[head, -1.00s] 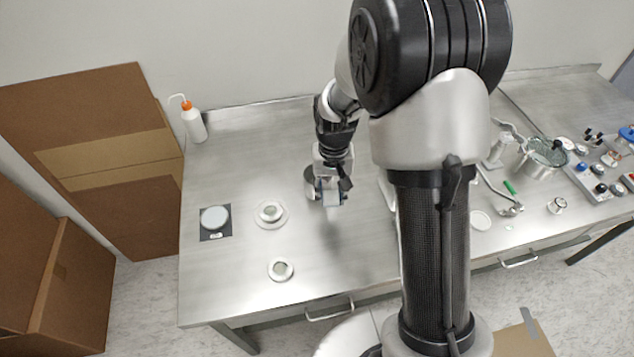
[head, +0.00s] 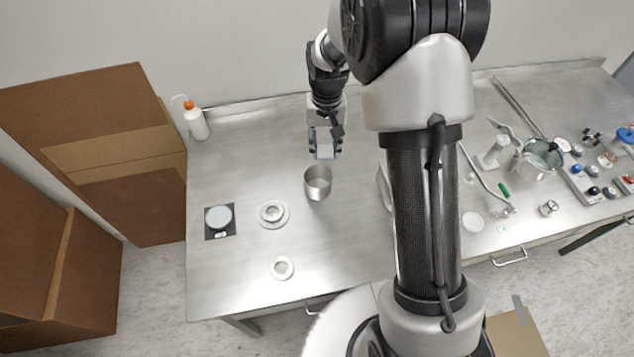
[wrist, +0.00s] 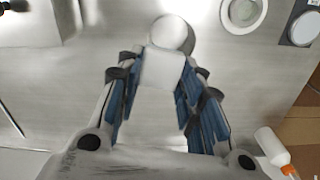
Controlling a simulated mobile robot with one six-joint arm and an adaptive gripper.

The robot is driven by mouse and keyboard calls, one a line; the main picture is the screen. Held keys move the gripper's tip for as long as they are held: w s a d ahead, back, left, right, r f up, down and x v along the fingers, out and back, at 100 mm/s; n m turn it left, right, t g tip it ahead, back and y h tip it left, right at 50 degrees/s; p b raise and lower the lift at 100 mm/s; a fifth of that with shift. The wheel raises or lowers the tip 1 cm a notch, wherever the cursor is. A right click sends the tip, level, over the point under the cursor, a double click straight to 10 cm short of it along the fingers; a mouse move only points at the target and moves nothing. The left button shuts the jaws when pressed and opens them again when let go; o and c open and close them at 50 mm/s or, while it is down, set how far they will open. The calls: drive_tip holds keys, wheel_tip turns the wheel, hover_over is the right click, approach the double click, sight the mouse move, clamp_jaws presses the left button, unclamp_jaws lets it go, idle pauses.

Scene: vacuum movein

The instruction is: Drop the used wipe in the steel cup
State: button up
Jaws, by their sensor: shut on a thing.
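The steel cup (head: 318,184) stands upright on the bench in the head view. My gripper (head: 323,153) is above and behind it, toward the wall, and shut on the white wipe (head: 324,150). In the wrist view the wipe (wrist: 162,68) sits between the blue-padded fingertips of my gripper (wrist: 160,75). The cup (wrist: 172,32) shows just beyond the wipe there, partly hidden by it. The wipe appears outside the cup, and I cannot tell its exact height over the bench.
Left of the cup are a white ringed dish (head: 273,214), a smaller ring (head: 282,268) and a scale (head: 219,219). A wash bottle (head: 195,121) stands at the back left corner. A pot (head: 541,158) and other gear crowd the right. Bench around the cup is clear.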

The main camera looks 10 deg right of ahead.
wheel_tip(320, 180, down, 4)
drive_tip(key=shift+f+b, duration=0.2)
drive_tip(key=shift+b, duration=1.05)
drive_tip(key=o, duration=0.9)
drive_tip(key=shift+r, duration=0.15)
wheel_tip(320, 180, up, 11)
drive_tip(key=shift+r, duration=0.45)
